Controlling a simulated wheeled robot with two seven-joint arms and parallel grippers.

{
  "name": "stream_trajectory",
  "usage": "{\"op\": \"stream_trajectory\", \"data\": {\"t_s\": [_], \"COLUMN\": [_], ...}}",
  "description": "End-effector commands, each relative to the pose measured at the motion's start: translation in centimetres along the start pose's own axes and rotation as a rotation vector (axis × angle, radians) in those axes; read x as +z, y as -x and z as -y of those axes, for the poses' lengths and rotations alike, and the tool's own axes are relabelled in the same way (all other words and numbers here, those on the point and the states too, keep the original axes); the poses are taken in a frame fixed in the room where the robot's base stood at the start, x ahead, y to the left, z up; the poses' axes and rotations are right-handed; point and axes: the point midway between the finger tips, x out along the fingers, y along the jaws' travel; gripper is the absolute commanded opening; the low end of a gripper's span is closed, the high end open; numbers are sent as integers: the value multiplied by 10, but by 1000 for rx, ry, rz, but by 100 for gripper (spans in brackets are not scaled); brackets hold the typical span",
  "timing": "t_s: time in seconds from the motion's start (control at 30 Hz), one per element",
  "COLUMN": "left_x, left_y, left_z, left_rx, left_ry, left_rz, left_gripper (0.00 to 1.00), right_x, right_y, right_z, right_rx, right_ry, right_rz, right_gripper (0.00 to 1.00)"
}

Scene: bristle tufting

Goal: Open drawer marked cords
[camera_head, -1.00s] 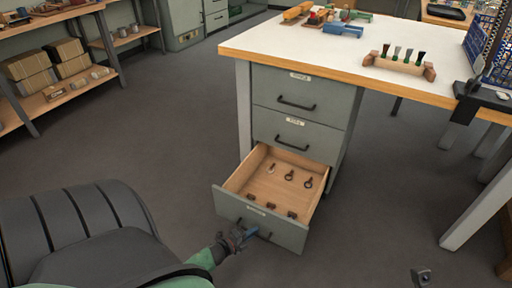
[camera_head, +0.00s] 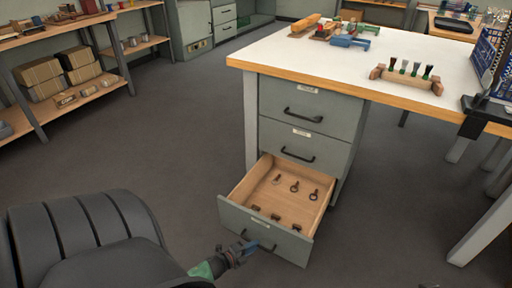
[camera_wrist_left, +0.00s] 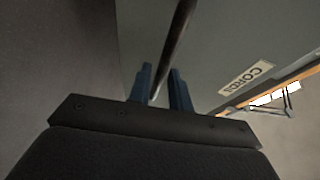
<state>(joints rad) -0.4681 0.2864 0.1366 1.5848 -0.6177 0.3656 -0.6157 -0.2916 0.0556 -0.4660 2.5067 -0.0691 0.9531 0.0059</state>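The bottom drawer (camera_head: 244,219) of the grey cabinet under the workbench stands well out, showing its wooden inside. Its label (camera_wrist_left: 246,77) reads CORDS in the left wrist view. My left gripper (camera_head: 256,246) is at the front of this drawer. The drawer's dark handle (camera_wrist_left: 177,38) runs between the blue fingers of the left gripper (camera_wrist_left: 164,85), which appear closed around it; a small gap may remain. Part of the handle is hidden behind the gripper. My right gripper is not in view.
Several small metal hooks or eyes and dark pieces lie in the drawer. Two closed drawers (camera_head: 306,98) are above it. The workbench top (camera_head: 330,65) holds tools and a wooden brush rack (camera_head: 407,79). Open floor lies left of the cabinet.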

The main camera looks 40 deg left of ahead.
Motion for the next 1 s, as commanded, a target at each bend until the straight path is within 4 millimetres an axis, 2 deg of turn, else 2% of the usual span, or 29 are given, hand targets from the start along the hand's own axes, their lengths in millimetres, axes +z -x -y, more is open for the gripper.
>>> {"op": "stream_trajectory", "data": {"t_s": [0.03,0.2,0.4,1.0], "left_x": [0,0,0,0], "left_y": [10,36,55,59], "left_z": [1,1,0,0], "left_rx": [2,2,1,0], "left_ry": [1,0,0,-1], "left_rz": [1,2,2,1], "left_gripper": [20,20,20,20], "right_x": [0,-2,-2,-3], "right_y": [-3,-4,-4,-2], "right_z": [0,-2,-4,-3], "right_rx": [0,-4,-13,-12], "right_ry": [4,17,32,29], "right_rz": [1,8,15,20], "right_gripper": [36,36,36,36]}}
